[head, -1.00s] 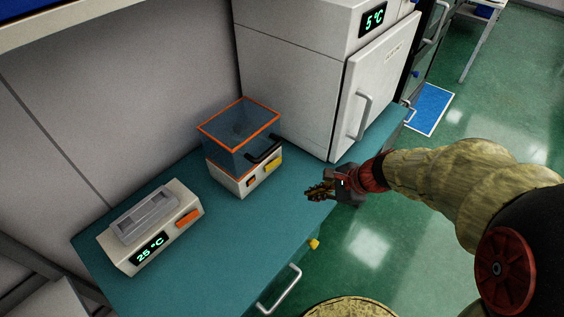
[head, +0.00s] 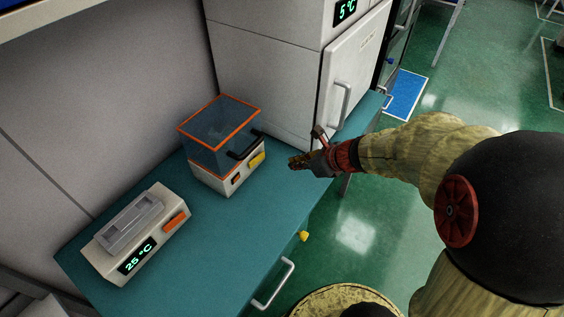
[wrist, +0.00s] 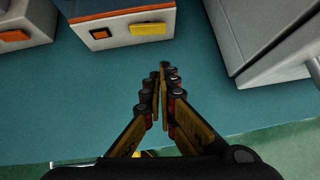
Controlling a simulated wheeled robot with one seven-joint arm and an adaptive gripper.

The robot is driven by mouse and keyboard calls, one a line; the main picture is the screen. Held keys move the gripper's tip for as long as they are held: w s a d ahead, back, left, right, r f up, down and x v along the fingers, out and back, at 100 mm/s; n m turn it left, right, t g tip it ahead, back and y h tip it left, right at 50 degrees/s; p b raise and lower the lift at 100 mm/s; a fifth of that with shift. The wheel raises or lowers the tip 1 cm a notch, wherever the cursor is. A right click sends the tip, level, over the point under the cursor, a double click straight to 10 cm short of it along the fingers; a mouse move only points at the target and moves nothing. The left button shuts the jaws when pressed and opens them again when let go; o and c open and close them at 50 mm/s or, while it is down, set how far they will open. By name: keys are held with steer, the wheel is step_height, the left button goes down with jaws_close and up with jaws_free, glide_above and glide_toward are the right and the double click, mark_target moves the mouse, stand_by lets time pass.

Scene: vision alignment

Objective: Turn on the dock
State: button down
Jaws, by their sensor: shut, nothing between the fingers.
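Two devices stand on the teal bench, and I cannot tell from the pictures which one is the dock. One is a white base with a clear, orange-rimmed box (head: 220,135) on top; its front has a yellow button (head: 257,160) and a small orange button (head: 236,179). The other is a white unit (head: 135,240) with a grey tray, a "25 °C" display and an orange button (head: 175,222). My gripper (head: 293,161) is shut and empty, right of the yellow button and apart from it. In the wrist view my gripper (wrist: 163,68) points toward the box's front, where the yellow button (wrist: 148,29) shows.
A white cabinet (head: 345,90) with a handle and a "5 °C" display stands at the bench's back right. The teal bench top (head: 225,235) is clear in front of the devices. A drawer handle (head: 274,285) and a yellow knob (head: 304,236) stick out at its front edge.

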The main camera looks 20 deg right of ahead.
mark_target(257, 160)
steer(key=b+x, duration=0.4)
steer(key=x, duration=0.5)
steer(key=shift+w+a+f, duration=0.15)
steer(key=shift+f, duration=0.25)
steer(key=w, duration=0.1)
steer(key=w+a, duration=0.1)
steer(key=shift+w+a+r+b, duration=0.2)
steer(key=shift+w+a+b, duration=0.1)
steer(key=shift+w, duration=0.1)
steer(key=shift+w+a, duration=0.1)
steer(key=shift+w, duration=0.25)
steer(key=shift+r, duration=0.1)
steer(key=shift+w+n+y+p, duration=0.3)
steer(key=shift+w+n+p, duration=0.1)
steer(key=shift+p, duration=0.05)
steer(key=shift+w, duration=0.1)
steer(key=shift+a, duration=0.1)
